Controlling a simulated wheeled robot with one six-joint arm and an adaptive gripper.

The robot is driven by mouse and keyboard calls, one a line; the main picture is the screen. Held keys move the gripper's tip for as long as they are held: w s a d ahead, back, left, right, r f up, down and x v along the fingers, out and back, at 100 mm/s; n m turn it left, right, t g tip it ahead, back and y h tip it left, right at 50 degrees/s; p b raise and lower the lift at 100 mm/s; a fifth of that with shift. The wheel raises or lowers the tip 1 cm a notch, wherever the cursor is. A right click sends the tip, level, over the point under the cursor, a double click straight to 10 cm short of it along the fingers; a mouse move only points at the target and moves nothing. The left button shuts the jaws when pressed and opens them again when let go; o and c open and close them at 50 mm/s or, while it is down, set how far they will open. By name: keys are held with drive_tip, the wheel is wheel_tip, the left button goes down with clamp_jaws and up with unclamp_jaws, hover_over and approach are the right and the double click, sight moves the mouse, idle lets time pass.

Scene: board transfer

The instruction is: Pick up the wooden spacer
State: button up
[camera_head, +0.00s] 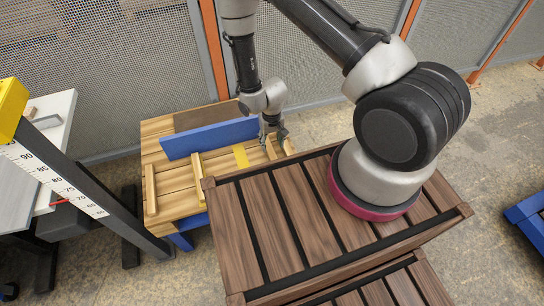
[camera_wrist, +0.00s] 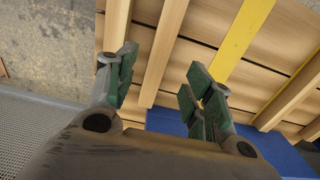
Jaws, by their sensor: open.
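Several pale wooden strips lie on a slatted wooden table; which one is the spacer I cannot tell for sure. One wooden strip (camera_wrist: 163,48) runs between the two open fingers of my gripper (camera_wrist: 160,84) in the wrist view, with gaps on both sides. In the head view that strip (camera_head: 270,149) shows just below my gripper (camera_head: 273,134) at the table's right end. Another strip (camera_wrist: 117,22) lies beside it to the left. My gripper is open and holds nothing. Its height above the strip is hard to judge.
A blue board (camera_head: 208,138) stands on edge across the table (camera_head: 176,178), close to my gripper. A yellow strip (camera_head: 241,157) and more wooden strips (camera_head: 198,179) lie left of it. A yellow-topped ruler post (camera_head: 75,178) stands at the left.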

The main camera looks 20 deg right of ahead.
sight(272, 155)
drive_tip(key=f, duration=0.4)
drive_tip(key=s+f, duration=0.1)
drive_tip(key=f, duration=0.2)
drive_tip(key=shift+f, duration=0.1)
drive_tip(key=c, duration=1.1)
